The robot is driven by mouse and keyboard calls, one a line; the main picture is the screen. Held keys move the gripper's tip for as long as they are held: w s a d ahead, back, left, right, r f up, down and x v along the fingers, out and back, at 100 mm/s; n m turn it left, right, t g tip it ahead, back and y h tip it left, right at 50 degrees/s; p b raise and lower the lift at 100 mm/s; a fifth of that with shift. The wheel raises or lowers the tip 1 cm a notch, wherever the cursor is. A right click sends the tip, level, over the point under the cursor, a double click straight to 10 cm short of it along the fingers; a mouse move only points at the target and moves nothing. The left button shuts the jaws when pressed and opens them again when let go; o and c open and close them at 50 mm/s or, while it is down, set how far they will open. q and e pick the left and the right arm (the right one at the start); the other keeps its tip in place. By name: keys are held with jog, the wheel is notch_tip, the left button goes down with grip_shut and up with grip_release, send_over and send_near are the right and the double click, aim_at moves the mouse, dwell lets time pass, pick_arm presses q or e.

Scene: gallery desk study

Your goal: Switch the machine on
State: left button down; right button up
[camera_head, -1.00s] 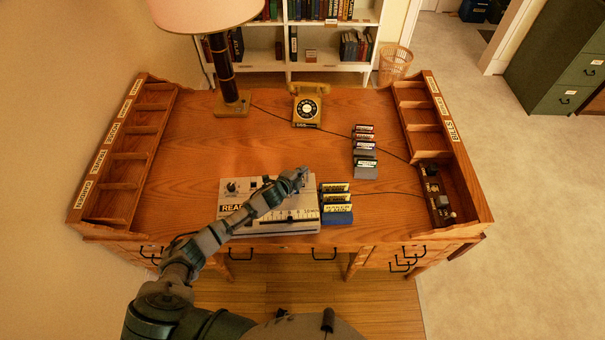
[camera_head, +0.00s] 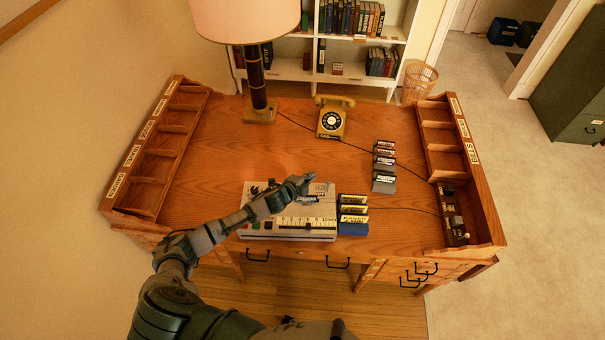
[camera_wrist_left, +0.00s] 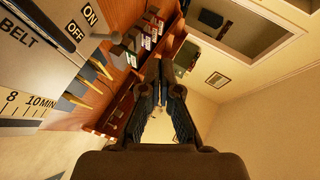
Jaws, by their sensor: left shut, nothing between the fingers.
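The machine (camera_head: 317,222) is a pale box with dials and a scale on its top, standing at the front of the desk. My left gripper (camera_head: 308,180) is shut and empty over its back right part, and my forearm hides some of its top. In the left wrist view the machine's top (camera_wrist_left: 45,65) carries BELT, ON and OFF labels and a scale. A grey knob-like lever (camera_wrist_left: 117,38) shows beside the ON and OFF labels. The shut fingers (camera_wrist_left: 163,90) appear to the right of it, apart from it in the picture. My right gripper is not in view.
Labelled cartridges (camera_head: 353,214) stand close to the machine's right side, and more (camera_head: 384,165) stand behind them. A telephone (camera_head: 332,120) and a lamp (camera_head: 258,90) are at the back. Pigeonhole racks line both desk ends. The desk middle is clear.

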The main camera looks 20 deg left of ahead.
pick_arm(q)
jog(key=r, duration=0.1)
jog(key=s+a+r, duration=0.1)
jog(key=s+r, duration=0.1)
jog(key=shift+a+r, duration=0.2)
jog(key=shift+a, duration=0.05)
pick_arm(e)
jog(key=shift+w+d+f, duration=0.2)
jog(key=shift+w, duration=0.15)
pick_arm(q)
jog(key=shift+a, duration=0.1)
